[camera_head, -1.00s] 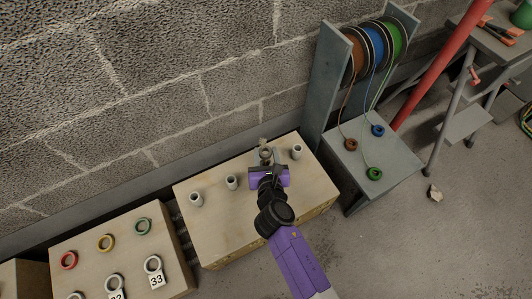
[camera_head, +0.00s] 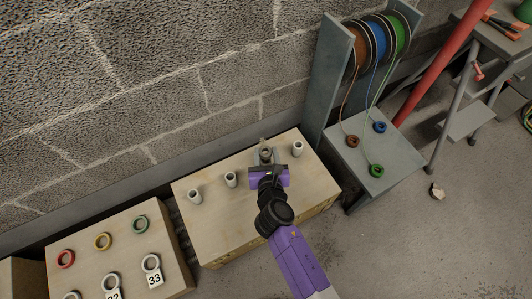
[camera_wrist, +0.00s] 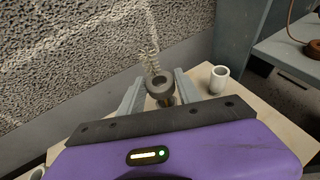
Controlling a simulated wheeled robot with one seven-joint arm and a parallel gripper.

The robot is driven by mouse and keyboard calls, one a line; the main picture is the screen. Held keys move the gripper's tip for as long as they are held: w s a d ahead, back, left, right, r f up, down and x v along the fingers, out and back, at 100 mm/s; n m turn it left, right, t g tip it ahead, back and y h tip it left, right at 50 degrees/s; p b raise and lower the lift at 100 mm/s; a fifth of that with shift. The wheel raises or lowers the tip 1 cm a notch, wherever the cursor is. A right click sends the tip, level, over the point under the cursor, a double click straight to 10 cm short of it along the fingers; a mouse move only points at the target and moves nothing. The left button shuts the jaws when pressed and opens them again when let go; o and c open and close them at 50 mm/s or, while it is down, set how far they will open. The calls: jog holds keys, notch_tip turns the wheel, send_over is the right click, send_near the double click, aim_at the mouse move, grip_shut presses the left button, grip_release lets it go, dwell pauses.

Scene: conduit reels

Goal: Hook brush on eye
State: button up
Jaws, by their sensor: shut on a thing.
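My gripper (camera_head: 267,161) is over the wooden box, its fingers shut around a dark grey round piece with a hole (camera_wrist: 160,85). A pale bristly brush (camera_wrist: 150,62) sticks up just behind that piece in the wrist view and shows small in the head view (camera_head: 262,142). I cannot tell how the brush and the round piece are joined, or whether they touch the box. Three ring-shaped eyes end the cords on the grey stand: brown (camera_head: 352,141), blue (camera_head: 379,127) and green (camera_head: 376,170). They lie apart from my gripper.
The wooden box (camera_head: 225,222) carries upright pale pipe stubs, including one (camera_head: 298,148) right of my gripper. Cord reels (camera_head: 378,42) hang above the grey stand (camera_head: 385,153). A lower-left box holds coloured rings and numbered tags. A red pole (camera_head: 442,62) slants at right.

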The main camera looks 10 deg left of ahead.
aim_at(266, 155)
jog(key=shift+f+b, duration=1.65)
jog(key=shift+f, duration=0.4)
jog(key=o, duration=1.4)
jog(key=shift+o, duration=0.2)
jog(key=o, duration=0.5)
jog(key=shift+c, duration=0.2)
jog(key=shift+r, duration=0.15)
notch_tip(266, 155, up, 10)
jog(key=p, duration=1.1)
